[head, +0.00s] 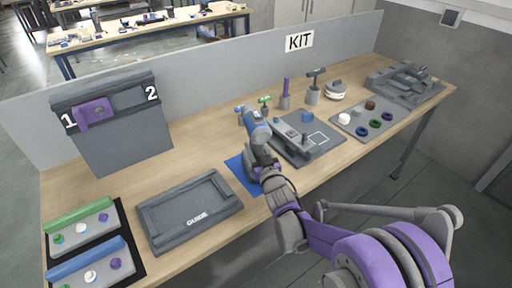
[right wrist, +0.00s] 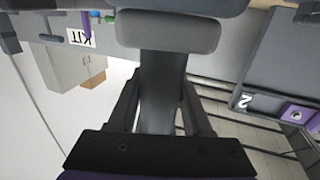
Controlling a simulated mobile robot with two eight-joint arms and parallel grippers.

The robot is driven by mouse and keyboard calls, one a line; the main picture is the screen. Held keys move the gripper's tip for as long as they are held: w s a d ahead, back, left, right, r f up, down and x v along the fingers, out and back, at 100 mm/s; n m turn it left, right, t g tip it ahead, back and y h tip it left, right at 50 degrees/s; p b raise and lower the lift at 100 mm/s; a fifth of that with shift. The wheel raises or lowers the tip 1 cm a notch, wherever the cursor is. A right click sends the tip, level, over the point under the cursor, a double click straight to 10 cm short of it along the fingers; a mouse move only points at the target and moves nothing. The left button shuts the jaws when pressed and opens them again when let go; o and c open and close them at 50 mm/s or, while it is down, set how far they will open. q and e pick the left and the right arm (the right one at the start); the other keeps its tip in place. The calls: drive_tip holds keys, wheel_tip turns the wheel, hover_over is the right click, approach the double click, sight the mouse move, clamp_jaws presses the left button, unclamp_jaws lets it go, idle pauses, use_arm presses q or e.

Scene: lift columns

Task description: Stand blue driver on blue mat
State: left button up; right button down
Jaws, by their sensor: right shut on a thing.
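The blue driver (head: 257,131) is a power tool with a blue body and grey parts, near the middle of the bench in the head view. My right gripper (head: 262,160) is shut on its grey handle. The handle (right wrist: 165,85) also shows between the fingers in the right wrist view. The driver looks roughly upright, over the blue mat (head: 237,167). The arm and driver hide much of the mat. Whether the driver's foot touches the mat, I cannot tell. My left gripper is not in view.
Left of the mat lies a grey GUIDE tray (head: 160,232). Right of it is a grey board (head: 325,146) with a blue block. Several small tools stand behind, below the KIT sign (head: 299,41). A numbered rack (head: 120,145) stands at left. Bare wood lies behind the GUIDE tray.

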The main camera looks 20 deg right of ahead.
drive_tip(key=shift+f, duration=0.1)
drive_tip(key=shift+c, duration=1.2)
unclamp_jaws()
drive_tip(key=s+f+g+p, duration=0.2)
drive_tip(key=s+g, duration=0.4)
drive_tip(key=s, duration=1.1)
drive_tip(key=s+f+g+h+p, duration=0.1)
drive_tip(key=s+f+g, duration=0.2)
drive_tip(key=s, duration=1.5)
drive_tip(key=g, duration=0.3)
drive_tip(key=shift+s+d+m+g+p, duration=0.2)
drive_tip(key=shift+s+m+g+p, duration=0.05)
drive_tip(key=shift+m+g+p, duration=0.1)
